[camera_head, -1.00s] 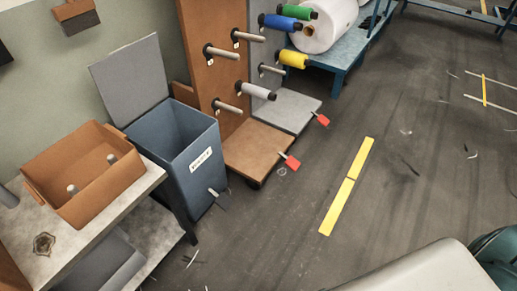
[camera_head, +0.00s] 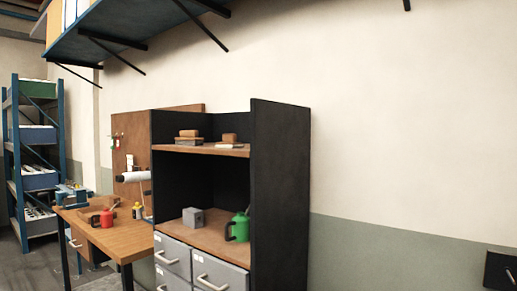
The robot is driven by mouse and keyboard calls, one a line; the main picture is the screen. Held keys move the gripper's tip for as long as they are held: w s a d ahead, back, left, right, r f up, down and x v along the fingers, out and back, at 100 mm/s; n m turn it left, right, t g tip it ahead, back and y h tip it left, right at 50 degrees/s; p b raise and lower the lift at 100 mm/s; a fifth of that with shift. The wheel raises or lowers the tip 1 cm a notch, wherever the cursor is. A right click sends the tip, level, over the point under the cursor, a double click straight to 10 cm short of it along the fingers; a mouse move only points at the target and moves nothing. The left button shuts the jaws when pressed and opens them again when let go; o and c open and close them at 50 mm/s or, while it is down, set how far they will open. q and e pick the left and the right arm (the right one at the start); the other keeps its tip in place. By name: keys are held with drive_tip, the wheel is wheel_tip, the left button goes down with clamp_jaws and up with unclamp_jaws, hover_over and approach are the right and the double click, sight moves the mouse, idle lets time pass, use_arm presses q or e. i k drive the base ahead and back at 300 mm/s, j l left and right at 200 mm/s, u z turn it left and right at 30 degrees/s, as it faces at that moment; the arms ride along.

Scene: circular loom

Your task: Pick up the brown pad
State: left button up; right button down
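Small brown block-like items lie on the upper wooden shelf of a black cabinet (camera_head: 280,190). On the left is a brown piece (camera_head: 188,134) on top of a darker, flatter one (camera_head: 187,141). To the right is another brown piece (camera_head: 229,138), beside or behind a thin pale item (camera_head: 229,146). I cannot tell at this size which of them is the brown pad. Neither of my grippers shows in this view.
The cabinet's lower shelf holds a grey cube (camera_head: 193,218) and a green can (camera_head: 238,228) above grey drawers (camera_head: 172,254). A wooden workbench (camera_head: 118,240) with a red can (camera_head: 103,218) stands left. A blue rack (camera_head: 38,160) is farther left. A wall shelf (camera_head: 120,35) hangs overhead.

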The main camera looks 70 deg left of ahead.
sight(229, 140)
drive_tip(key=u, duration=2.5)
